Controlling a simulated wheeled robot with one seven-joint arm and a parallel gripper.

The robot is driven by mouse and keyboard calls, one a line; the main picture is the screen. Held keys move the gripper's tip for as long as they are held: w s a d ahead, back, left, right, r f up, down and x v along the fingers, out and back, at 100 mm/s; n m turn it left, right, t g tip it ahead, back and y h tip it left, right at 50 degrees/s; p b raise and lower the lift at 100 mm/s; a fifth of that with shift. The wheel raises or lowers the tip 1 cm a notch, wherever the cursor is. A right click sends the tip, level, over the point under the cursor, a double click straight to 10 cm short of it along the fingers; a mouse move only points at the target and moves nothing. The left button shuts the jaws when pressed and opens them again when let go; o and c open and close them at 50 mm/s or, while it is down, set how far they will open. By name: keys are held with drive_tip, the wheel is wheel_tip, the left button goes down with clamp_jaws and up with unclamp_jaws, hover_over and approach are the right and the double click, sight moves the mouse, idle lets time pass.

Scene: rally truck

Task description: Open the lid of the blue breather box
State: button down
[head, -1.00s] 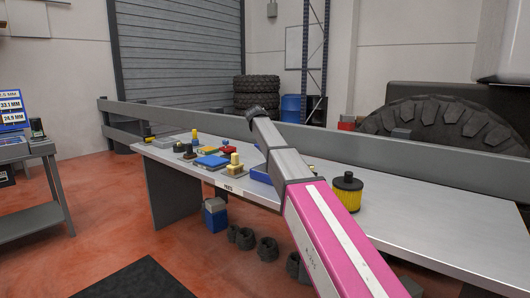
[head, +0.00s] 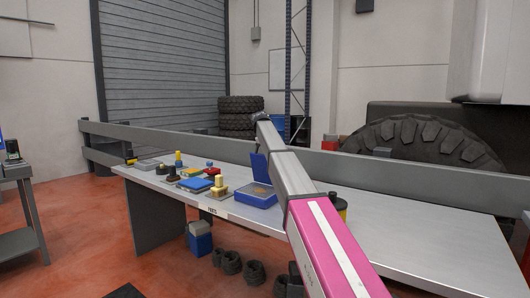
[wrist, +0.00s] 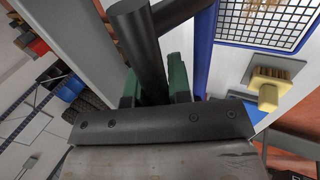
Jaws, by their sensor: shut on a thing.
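The blue breather box (head: 252,200) sits on the bench and shows open in the head view. Its blue lid (head: 260,167) stands raised at the back, partly hidden by my arm. In the wrist view, a blue rim (wrist: 204,50) runs beside a pale mesh (wrist: 265,22) with a brownish patch. My gripper (wrist: 154,88) has green fingers, shut on a dark round bar (wrist: 141,45) to the left of that rim. How the bar joins the lid cannot be seen.
A yellow brush-like block (head: 218,189) stands left of the box; it also shows in the wrist view (wrist: 268,92). Several small parts lie farther left. A yellow filter with a dark top (head: 341,207) is partly behind my arm. The bench's right part (head: 420,225) is clear.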

drive_tip(key=shift+w+d, duration=0.3)
drive_tip(key=shift+w, duration=0.1)
drive_tip(key=c, duration=1.1)
unclamp_jaws()
drive_tip(key=shift+o, duration=0.2)
drive_tip(key=v, duration=1)
drive_tip(key=shift+s+r, duration=0.2)
drive_tip(key=shift+r, duration=0.15)
drive_tip(key=shift+a, duration=0.15)
